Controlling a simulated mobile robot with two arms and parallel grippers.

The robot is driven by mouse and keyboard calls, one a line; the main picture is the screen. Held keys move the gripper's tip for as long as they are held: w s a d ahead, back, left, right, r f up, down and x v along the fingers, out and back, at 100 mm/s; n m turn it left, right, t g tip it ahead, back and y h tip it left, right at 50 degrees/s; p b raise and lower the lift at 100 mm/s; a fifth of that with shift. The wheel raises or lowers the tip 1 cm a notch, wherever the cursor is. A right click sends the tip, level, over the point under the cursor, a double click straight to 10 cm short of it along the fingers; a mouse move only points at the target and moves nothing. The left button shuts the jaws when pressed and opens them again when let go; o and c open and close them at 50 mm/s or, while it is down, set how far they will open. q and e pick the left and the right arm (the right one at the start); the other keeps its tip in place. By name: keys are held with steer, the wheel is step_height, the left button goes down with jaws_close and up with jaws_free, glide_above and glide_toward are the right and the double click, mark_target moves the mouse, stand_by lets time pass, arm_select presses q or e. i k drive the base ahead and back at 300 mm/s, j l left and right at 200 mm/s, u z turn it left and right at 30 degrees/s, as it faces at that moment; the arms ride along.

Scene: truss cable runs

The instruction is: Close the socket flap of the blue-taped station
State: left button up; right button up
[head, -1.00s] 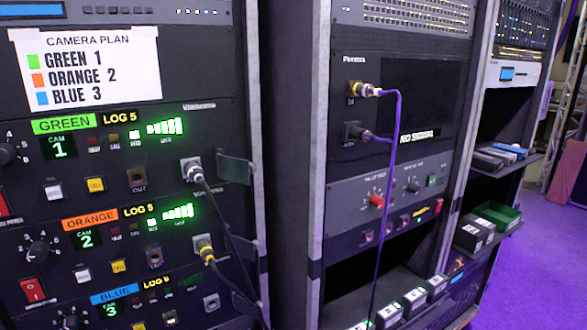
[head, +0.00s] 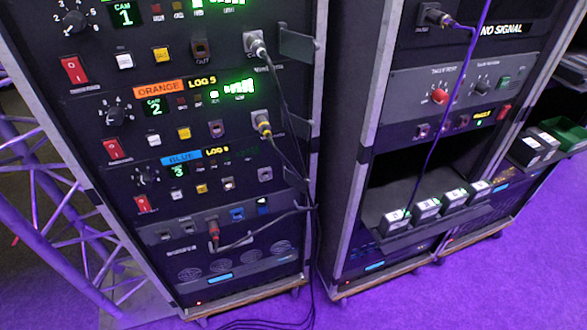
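The blue-taped station (head: 181,159) is the third row in the left rack, with its BLUE tape label and a small display reading 3. Its socket (head: 265,174) at the right end shows no plug in it. Its flap beside the socket is dark against the dark panel, and I cannot clearly tell its angle. The green station's flap (head: 298,45) stands out to the right of its plugged socket (head: 256,47). The orange station's socket (head: 262,124) holds a yellow-ringed plug. Neither of my grippers is in view.
Dark cables (head: 300,160) hang down the left rack's right side to the floor. A red plug (head: 213,232) sits in the lower panel. The middle rack (head: 345,160) stands to the right, with labelled boxes (head: 427,208) on a shelf. A metal truss (head: 50,210) is at left. Purple floor (head: 470,290) lies open in front.

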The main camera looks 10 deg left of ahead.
mark_target(290, 178)
steer(key=i+l+u, duration=0.1)
steer(key=u, duration=0.35)
steer(key=l+u, duration=0.15)
steer(key=u, duration=0.25)
steer(key=l+u, duration=0.2)
steer(key=u, duration=0.25)
steer(key=l+u, duration=0.2)
steer(key=u, duration=0.25)
steer(key=l+u, duration=0.1)
steer(key=l, duration=0.3)
steer(key=k+l+u, duration=0.1)
steer(key=l, duration=0.3)
steer(key=k+l+u, duration=0.1)
steer(key=l, duration=0.3)
steer(key=l+u, duration=0.1)
steer(key=l, duration=0.25)
steer(key=k+l+u, duration=0.1)
steer(key=l, duration=0.3)
steer(key=k+l+u, duration=0.1)
steer(key=l, duration=0.25)
steer(key=k+l+u, duration=0.1)
steer(key=l, duration=0.25)
steer(key=k, duration=0.1)
